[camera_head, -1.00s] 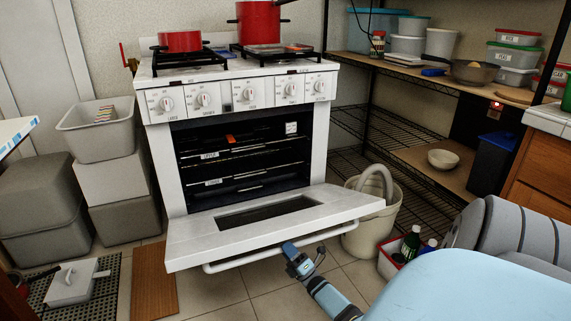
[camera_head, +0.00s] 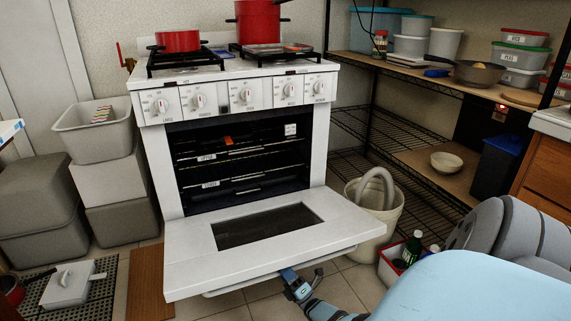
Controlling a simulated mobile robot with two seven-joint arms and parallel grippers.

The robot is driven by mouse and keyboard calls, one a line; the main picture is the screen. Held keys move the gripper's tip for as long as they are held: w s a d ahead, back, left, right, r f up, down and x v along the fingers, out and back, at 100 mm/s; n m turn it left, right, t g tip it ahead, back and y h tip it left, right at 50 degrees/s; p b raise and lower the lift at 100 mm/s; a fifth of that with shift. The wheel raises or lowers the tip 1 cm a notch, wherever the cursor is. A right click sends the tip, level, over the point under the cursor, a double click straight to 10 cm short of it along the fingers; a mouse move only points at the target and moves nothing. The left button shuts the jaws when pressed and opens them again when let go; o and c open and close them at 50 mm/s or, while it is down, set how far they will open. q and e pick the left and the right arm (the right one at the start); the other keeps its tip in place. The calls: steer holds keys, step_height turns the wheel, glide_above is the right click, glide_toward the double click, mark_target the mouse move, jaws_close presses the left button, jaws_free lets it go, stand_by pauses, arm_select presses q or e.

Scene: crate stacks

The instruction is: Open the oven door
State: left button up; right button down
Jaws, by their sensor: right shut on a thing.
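The white oven (camera_head: 150,165) stands in the middle of the view with its dark cavity and racks showing. Its door (camera_head: 187,248) is swung down, close to level, with the dark window facing up. The door's handle (camera_head: 228,289) is mostly hidden under the front edge. My right gripper (camera_head: 289,276) is at that front edge, right of the door's middle, shut on the handle; its fingertips are partly hidden by the door. My left gripper is not in view.
A cream bucket (camera_head: 392,215) stands close to the door's right corner, with a red-and-white box (camera_head: 392,268) in front of it. Grey bins (camera_head: 120,225) stand left of the oven. A brown board (camera_head: 148,285) lies on the floor by the door's left corner.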

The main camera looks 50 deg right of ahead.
steer(key=shift+w+d+r, duration=0.25)
steer(key=shift+d+r, duration=0.1)
steer(key=c, duration=1)
jaws_free()
steer(key=shift+a+f, duration=0.1)
steer(key=shift+f, duration=0.1)
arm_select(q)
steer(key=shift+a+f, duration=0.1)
arm_select(e)
steer(key=shift+s+a+f, duration=0.1)
steer(key=shift+s, duration=0.05)
arm_select(q)
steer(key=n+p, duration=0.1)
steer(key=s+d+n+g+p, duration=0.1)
steer(key=p, duration=0.1)
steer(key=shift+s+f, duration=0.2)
arm_select(e)
steer(key=s+f, duration=0.1)
steer(key=s, duration=0.4)
steer(key=s+f, duration=0.1)
steer(key=s, duration=0.4)
steer(key=s+f, duration=0.1)
steer(key=s, duration=0.4)
steer(key=shift+s+a, duration=0.3)
steer(key=shift+s, duration=0.1)
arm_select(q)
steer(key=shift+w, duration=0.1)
